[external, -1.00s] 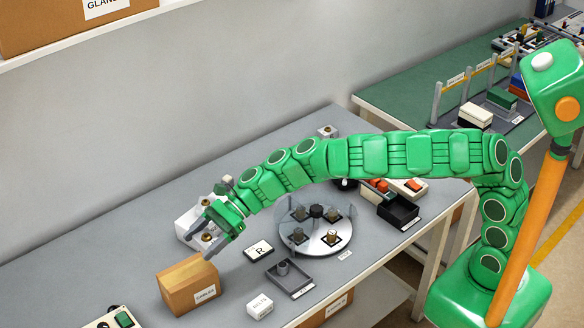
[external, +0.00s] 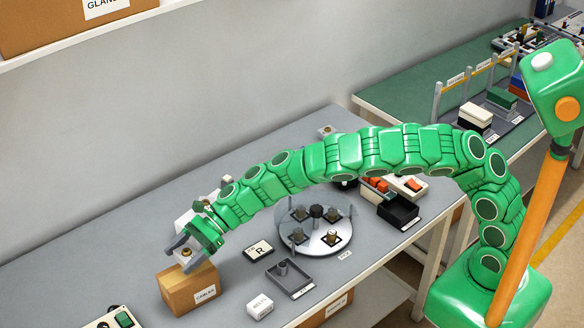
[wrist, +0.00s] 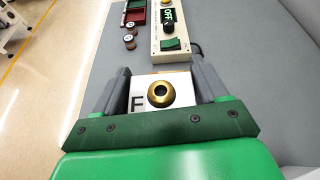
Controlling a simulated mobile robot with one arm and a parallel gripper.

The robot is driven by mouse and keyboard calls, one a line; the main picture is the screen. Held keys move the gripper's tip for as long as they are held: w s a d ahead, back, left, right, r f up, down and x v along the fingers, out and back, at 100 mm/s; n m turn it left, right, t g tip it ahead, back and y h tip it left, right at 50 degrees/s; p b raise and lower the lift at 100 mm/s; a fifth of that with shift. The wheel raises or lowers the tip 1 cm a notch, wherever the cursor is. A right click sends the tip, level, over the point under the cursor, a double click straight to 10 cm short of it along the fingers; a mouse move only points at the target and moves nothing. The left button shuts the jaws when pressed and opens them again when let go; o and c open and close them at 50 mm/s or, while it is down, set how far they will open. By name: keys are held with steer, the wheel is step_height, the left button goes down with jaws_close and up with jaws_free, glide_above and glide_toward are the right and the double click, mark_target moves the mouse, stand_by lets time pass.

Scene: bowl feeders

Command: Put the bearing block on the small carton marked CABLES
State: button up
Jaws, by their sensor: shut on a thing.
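The bearing block (wrist: 145,92) is a pale block with a brass ring on top and a letter F beside the ring. My gripper (wrist: 160,88) is shut on it, with one grey finger on each side. In the external view my gripper (external: 184,248) holds the block, of which mostly the brass ring (external: 187,253) shows, at the small brown carton marked CABLES (external: 182,293). The gripper hides part of the carton's top. I cannot tell whether the block touches the carton. The wrist view shows no clear part of the carton.
A card marked R (external: 258,249), a grey tray (external: 290,281), a small BELTS box (external: 260,307) and a round turntable (external: 330,240) lie to the right. A switch box (wrist: 170,32) is at front left.

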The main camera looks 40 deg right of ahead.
mark_target(182, 275)
steer(key=shift+w+a+f, duration=0.4)
steer(key=shift+w+f, duration=0.05)
steer(key=shift+f, duration=1.8)
steer(key=shift+f, duration=0.15)
steer(key=o, duration=1.3)
steer(key=shift+o, duration=0.2)
steer(key=v, duration=1.2)
